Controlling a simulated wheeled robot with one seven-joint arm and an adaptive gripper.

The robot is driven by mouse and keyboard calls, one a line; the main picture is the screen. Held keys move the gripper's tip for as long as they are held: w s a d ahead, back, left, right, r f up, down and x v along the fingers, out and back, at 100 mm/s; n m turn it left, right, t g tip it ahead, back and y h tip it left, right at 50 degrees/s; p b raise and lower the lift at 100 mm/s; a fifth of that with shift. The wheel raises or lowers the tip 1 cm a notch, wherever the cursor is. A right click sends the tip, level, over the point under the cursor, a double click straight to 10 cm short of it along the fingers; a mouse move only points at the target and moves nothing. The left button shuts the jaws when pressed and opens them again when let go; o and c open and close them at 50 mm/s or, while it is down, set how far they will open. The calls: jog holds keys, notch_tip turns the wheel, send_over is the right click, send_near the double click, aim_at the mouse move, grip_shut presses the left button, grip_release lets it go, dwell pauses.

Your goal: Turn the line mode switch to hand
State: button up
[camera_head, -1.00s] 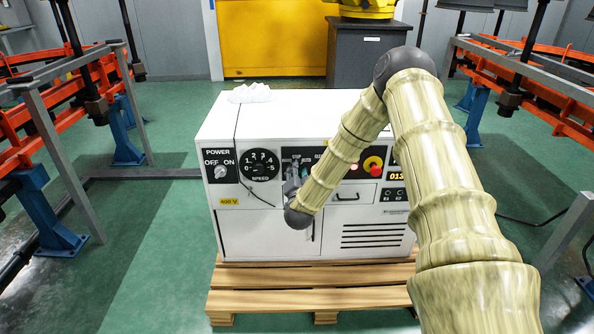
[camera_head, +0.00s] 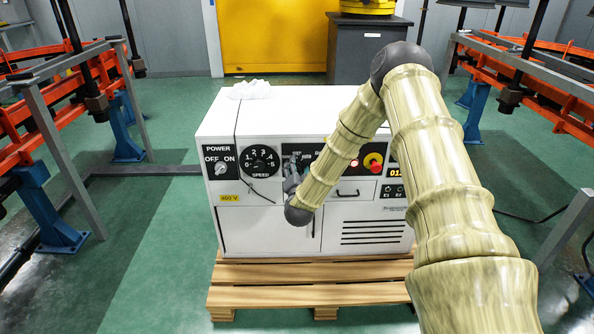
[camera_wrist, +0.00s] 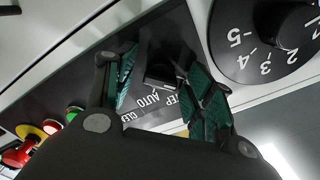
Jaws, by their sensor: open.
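The line mode switch (camera_wrist: 162,74) is a dark knob on the black panel strip, seen upside down in the wrist view. AUTO and part of STEP are readable beside it, with a cut-off label further left. My gripper (camera_wrist: 158,82) is open, with one green-padded finger on each side of the knob. I cannot tell whether the pads touch it. In the head view my gripper (camera_head: 292,172) is at the front panel of the white cabinet (camera_head: 270,228), right of the speed dial. It and my arm hide the switch there, so its pointing direction is unclear.
The speed dial (camera_head: 260,162) and power switch (camera_head: 221,168) are left of my gripper. The red emergency button (camera_head: 373,162) is to the right, with a drawer handle (camera_head: 348,192) below. The cabinet stands on a wooden pallet (camera_head: 270,298). Orange-railed racks flank it.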

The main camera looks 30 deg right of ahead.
jog(key=v, duration=1.2)
jog(key=shift+f, duration=0.1)
jog(key=s+a+f+n+g+y, duration=0.35)
jog(key=s+a+f, duration=0.3)
jog(key=f, duration=0.25)
jog(key=s+a+f+n+g+y, duration=0.2)
jog(key=s+a+f+n+y, duration=0.25)
jog(key=a+f, duration=0.4)
jog(key=s+a+f+n+g, duration=0.2)
jog(key=s+f, duration=0.1)
jog(key=s, duration=0.4)
jog(key=s+a+f+n+g+y, duration=0.1)
jog(key=s+a+f+g, duration=0.1)
jog(key=s+f, duration=0.35)
jog(key=s+a+f+n+g, duration=0.1)
jog(key=s+a+n+g, duration=0.1)
jog(key=s, duration=0.6)
jog(key=s+a+f+n+g, duration=0.15)
jog(key=s+g, duration=0.25)
jog(key=s, duration=0.7)
notch_tip(320, 180, up, 19)
jog(key=p, duration=1.9)
jog(key=shift+s+r, duration=0.2)
